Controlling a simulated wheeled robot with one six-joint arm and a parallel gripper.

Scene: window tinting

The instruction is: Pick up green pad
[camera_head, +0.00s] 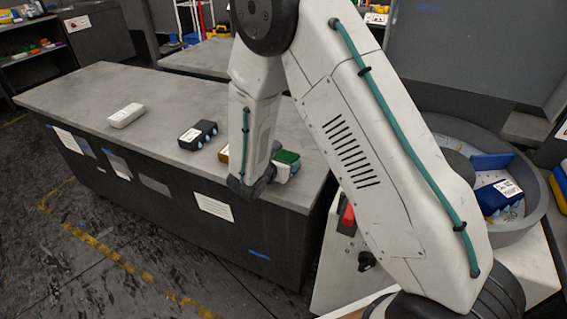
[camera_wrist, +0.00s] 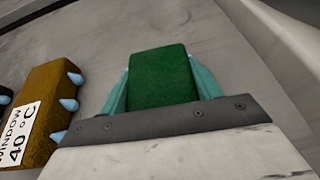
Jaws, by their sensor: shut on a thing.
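The green pad (camera_wrist: 161,78) is a dark green block in the middle of the wrist view, between the two teal fingers of my gripper (camera_wrist: 155,85). The fingers are shut on its two sides. In the head view the green pad (camera_head: 288,157) shows at the right end of the grey counter, partly hidden by my arm. My gripper (camera_head: 275,172) is at the pad there. I cannot tell whether the pad touches the counter top.
A brown block (camera_wrist: 47,112) labelled "WINDOW 40 °C" lies left of my gripper. A dark block (camera_head: 198,134) and a white block (camera_head: 125,115) lie farther left on the counter (camera_head: 75,92). A round grey tub (camera_head: 525,212) holding blue items stands at right.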

